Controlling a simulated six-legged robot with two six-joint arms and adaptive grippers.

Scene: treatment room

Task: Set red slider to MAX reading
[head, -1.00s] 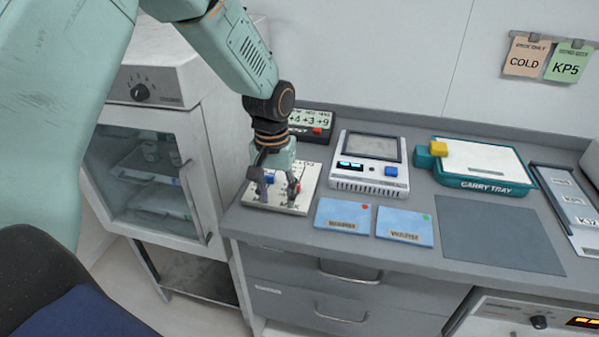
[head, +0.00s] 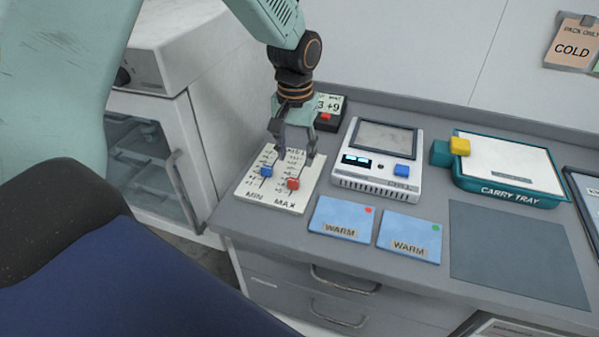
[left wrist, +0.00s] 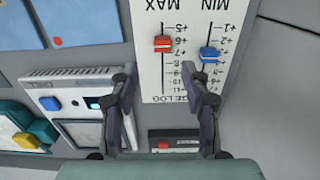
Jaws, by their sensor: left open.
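The slider board (head: 250,195) is a pale panel lying flat on the counter, marked MIN and MAX. Its red slider (head: 292,184) is in the MAX column; in the left wrist view the red slider (left wrist: 162,43) is beside about +6. The blue slider (head: 266,171) is in the MIN column. My left gripper (head: 295,155) is open and empty over the board's far end, behind the red slider and apart from it. A dark display (head: 328,122) behind the board shows "3 +9"; the gripper hides its left part.
A white device (head: 377,182) with a blue button stands right of the board. Two blue WARM packs (head: 340,212) lie in front of it. A teal carry tray (head: 510,198) and a bare grey mat (head: 520,250) are farther right. A white cabinet (head: 207,145) stands left.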

